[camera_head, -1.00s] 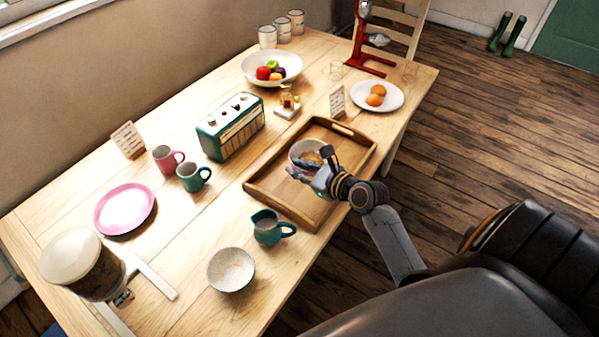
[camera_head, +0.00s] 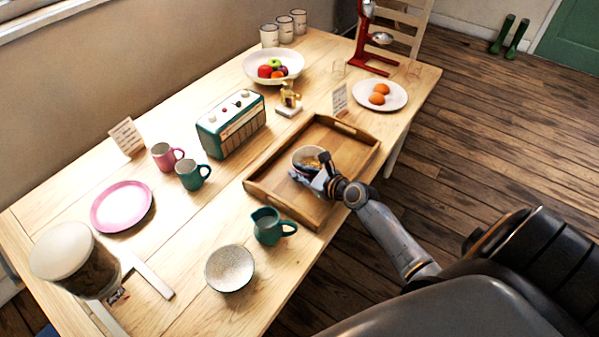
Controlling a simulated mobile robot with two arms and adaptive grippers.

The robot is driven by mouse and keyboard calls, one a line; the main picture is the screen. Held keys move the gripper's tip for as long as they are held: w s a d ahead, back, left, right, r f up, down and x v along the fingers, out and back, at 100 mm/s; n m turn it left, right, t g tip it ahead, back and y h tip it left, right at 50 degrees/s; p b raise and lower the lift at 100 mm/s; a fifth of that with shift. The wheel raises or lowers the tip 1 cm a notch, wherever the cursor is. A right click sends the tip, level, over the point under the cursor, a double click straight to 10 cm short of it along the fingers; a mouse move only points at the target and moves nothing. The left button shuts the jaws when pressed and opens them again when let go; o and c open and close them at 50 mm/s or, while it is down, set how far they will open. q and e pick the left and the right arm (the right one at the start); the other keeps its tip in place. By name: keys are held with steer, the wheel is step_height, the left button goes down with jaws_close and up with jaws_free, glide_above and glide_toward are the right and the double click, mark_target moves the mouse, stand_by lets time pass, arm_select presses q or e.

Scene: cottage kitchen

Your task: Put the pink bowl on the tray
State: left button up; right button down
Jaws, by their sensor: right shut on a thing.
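The pink bowl (camera_head: 306,156), with something yellow-brown showing inside, is over the middle of the wooden tray (camera_head: 267,187). My right gripper (camera_head: 319,176) comes in from the right and is shut on the bowl's near side, hiding its lower part. I cannot tell whether the bowl touches the tray floor or is held just above it. My left gripper is not in view.
A teal jug (camera_head: 267,227) and a speckled bowl (camera_head: 230,268) stand in front of the tray. A green radio (camera_head: 232,125) is behind it on the left, and a plate of oranges (camera_head: 380,96) beyond its far end. A pink plate (camera_head: 122,206) lies at left.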

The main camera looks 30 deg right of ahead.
steer(key=shift+f, duration=0.1)
steer(key=c, duration=1.3)
jaws_free()
steer(key=v, duration=1.2)
